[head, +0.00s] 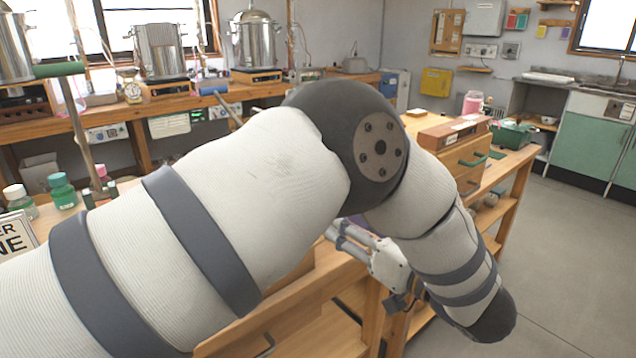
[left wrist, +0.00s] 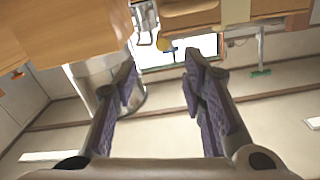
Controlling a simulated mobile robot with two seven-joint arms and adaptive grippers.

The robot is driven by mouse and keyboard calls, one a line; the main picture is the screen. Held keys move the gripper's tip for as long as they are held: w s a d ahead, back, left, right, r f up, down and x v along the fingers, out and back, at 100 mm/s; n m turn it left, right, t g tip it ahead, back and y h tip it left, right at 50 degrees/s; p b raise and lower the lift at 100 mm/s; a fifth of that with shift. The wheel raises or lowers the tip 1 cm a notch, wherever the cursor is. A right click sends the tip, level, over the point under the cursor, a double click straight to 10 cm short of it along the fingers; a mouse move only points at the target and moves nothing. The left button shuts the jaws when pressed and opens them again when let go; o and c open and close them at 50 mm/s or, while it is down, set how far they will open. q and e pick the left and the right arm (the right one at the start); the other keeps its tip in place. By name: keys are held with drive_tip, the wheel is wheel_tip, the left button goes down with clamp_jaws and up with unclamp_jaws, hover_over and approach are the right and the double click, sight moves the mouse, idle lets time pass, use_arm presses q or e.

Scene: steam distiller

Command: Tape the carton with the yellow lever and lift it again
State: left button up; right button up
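My left arm crosses the middle of the head view, and its gripper (head: 338,236) shows partly below the elbow, pointing left near the wooden bench. In the left wrist view the two dark fingers of my left gripper (left wrist: 160,72) stand wide apart with nothing between them. The carton and tape cannot be made out, and my arm hides much of the bench. My right gripper is in neither view.
Bottles (head: 62,190) stand at the far left. Steel pots (head: 252,42) line the back bench. A wooden drawer unit (head: 462,160) stands right of my elbow. Floor (head: 570,255) is clear at right.

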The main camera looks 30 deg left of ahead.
use_arm(q)
drive_tip(key=x, duration=1.1)
drive_tip(key=shift+a+r+p, duration=0.3)
drive_tip(key=shift+a+p, duration=0.05)
drive_tip(key=shift+a, duration=0.1)
drive_tip(key=shift+c, duration=0.3)
clamp_jaws()
